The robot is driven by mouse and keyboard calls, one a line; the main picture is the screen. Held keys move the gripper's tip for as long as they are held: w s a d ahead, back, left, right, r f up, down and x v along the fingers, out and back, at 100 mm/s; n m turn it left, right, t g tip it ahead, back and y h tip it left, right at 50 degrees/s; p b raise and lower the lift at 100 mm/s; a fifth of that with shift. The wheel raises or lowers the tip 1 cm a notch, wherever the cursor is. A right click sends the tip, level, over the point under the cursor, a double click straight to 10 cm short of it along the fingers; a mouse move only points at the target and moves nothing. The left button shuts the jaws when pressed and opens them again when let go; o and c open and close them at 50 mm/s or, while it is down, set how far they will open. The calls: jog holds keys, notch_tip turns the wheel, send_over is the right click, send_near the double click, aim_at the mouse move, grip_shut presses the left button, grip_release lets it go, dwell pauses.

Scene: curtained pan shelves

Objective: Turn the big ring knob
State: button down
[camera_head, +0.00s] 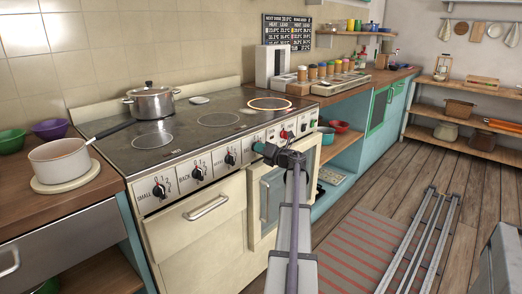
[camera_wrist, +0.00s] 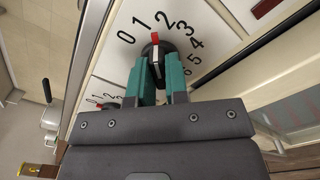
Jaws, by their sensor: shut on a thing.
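My gripper (camera_head: 264,149) is at the stove's front panel, at the right end of the row of black knobs. In the wrist view its two green fingers (camera_wrist: 157,80) are shut on a black dial knob (camera_wrist: 157,52), one finger on each side. The knob's red pointer (camera_wrist: 155,38) stands between 1 and 2 on its dial. The large ring (camera_head: 270,104) at the back right of the hob has an orange-lit outline.
Other knobs, such as the small one (camera_head: 158,190), sit to the left. A steel pot (camera_head: 151,103) stands on the hob and a white saucepan (camera_head: 60,161) on the left counter. Floor rails lie at right.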

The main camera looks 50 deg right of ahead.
jog(key=n, duration=0.8)
jog(key=c, duration=1.2)
grip_release()
jog(key=shift+o, duration=0.6)
jog(key=shift+w+a, duration=0.1)
jog(key=shift+w, duration=0.05)
jog(key=shift+s, duration=1.1)
